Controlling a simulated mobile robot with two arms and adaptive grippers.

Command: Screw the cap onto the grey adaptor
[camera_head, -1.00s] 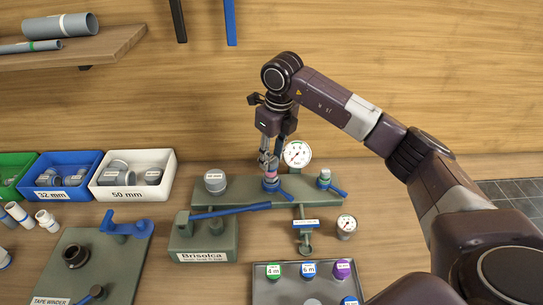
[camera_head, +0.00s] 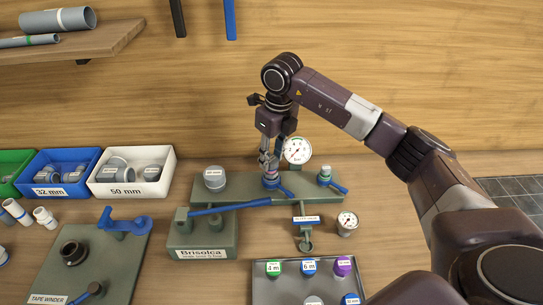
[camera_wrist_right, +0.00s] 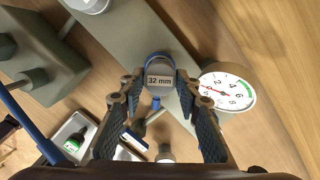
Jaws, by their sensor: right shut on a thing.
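The cap, a grey round piece with a "32 mm" label, sits between my right gripper's fingers in the right wrist view (camera_wrist_right: 160,69). It also shows in the head view (camera_head: 271,178), above the middle blue-handled valve of the green manifold stand (camera_head: 235,192). My right gripper (camera_head: 268,163) points down and is shut on the cap, with a finger on each side in the wrist view (camera_wrist_right: 160,84). The grey adaptor is not clearly seen; the cap and fingers cover that spot. I cannot tell how far the cap is on. My left gripper is out of view.
A pressure gauge (camera_head: 298,151) stands close beside the right gripper. A grey fitting (camera_head: 215,178) is at the stand's left end and a small valve (camera_head: 325,177) at its right.

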